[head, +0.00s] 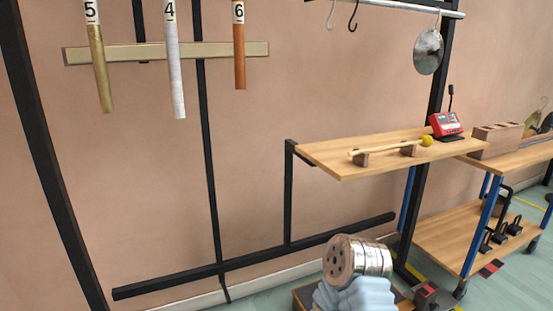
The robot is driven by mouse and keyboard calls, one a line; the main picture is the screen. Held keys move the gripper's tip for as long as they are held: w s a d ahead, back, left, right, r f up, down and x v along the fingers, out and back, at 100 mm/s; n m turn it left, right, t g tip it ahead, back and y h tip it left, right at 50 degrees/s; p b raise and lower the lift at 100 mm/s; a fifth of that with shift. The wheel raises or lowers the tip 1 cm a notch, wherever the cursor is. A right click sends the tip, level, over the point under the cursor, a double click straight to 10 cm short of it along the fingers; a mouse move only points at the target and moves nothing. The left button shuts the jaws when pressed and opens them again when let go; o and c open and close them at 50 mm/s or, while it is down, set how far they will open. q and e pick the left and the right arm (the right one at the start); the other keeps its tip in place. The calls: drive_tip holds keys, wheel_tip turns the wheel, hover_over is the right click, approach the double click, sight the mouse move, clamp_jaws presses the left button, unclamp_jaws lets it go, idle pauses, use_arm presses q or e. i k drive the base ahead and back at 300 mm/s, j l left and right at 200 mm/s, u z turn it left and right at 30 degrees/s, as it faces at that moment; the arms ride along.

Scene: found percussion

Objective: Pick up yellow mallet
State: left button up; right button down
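The yellow mallet (427,140) has a round yellow head and a thin pale wooden stick. It lies across two small brown rest blocks (361,158) on the wooden shelf (345,171). Its head points right, beside the right rest block, and its stick reaches left past the left block. Neither of my grippers shows in the head view. Nothing touches the mallet apart from the rests.
A red device (446,124) stands behind the mallet head. Numbered hanging tubes (174,70) are at the upper left, and a metal lid (428,52) hangs above. A silver drum-like cylinder (358,258) sits below the shelf. The shelf's front left is clear.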

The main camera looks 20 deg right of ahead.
sight(425, 141)
drive_tip(key=z, duration=1.55)
drive_tip(key=u, duration=0.25)
drive_tip(key=i+l+u, duration=0.1)
drive_tip(key=l+u, duration=0.45)
drive_tip(key=u, duration=0.15)
drive_tip(key=l+u, duration=0.35)
drive_tip(key=i+j, duration=0.05)
drive_tip(key=j, duration=0.05)
